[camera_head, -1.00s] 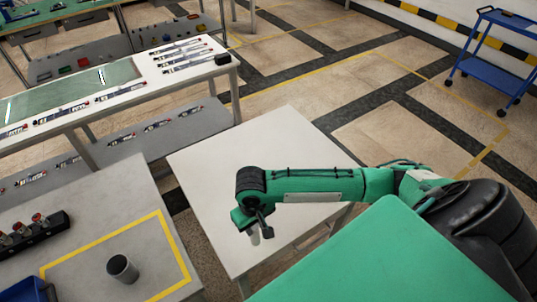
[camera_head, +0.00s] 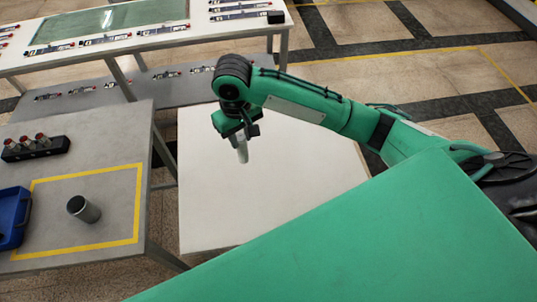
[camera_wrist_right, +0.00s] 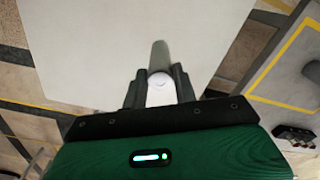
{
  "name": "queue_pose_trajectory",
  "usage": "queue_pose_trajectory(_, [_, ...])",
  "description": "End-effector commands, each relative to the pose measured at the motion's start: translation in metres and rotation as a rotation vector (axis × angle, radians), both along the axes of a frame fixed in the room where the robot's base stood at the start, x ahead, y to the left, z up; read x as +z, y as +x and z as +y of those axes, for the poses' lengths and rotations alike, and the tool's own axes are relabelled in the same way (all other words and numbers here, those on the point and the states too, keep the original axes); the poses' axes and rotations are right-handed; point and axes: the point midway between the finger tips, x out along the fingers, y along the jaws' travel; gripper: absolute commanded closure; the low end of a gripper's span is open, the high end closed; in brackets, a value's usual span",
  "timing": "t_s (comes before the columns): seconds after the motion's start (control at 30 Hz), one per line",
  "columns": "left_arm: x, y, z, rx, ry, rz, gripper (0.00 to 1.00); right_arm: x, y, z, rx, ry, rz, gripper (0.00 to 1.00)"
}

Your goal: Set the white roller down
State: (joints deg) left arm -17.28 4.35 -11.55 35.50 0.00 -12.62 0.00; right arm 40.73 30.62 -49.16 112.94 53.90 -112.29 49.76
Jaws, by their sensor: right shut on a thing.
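My right gripper (camera_head: 240,127) is shut on the white roller (camera_head: 242,152). The roller hangs down from the jaws over the white table (camera_head: 265,195). In the right wrist view the roller (camera_wrist_right: 160,80) shows between the two fingers of the right gripper (camera_wrist_right: 160,85), with the pale tabletop (camera_wrist_right: 95,45) behind it. I cannot tell whether its lower end touches the tabletop. My left gripper is not in view.
The white tabletop is otherwise bare. A grey table (camera_head: 110,150) at left holds a dark cup (camera_head: 83,209) inside a yellow outline, a black rack (camera_head: 36,147) of red-topped pieces and a blue bin (camera_head: 12,215). A long bench (camera_head: 190,35) stands behind.

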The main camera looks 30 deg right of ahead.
Motion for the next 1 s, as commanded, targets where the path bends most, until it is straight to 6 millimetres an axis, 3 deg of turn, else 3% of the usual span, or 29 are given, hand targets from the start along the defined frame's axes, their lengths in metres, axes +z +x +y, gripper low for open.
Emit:
queue_pose_trajectory(0.07, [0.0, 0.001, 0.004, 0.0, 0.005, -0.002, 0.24, 0.006, 0.004, 0.004, 0.014, 0.0, 0.0, 1.0])
queue_pose_trajectory(0.17, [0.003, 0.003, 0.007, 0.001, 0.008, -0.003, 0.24, -0.004, 0.004, 0.005, 0.019, -0.003, 0.007, 1.0])
queue_pose_trajectory(0.6, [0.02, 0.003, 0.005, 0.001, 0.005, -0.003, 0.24, -0.117, 0.003, 0.004, 0.017, -0.004, 0.004, 1.0])
queue_pose_trajectory(1.0, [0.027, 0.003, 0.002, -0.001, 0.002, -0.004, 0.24, -0.167, 0.003, 0.005, 0.018, -0.003, 0.005, 1.0])
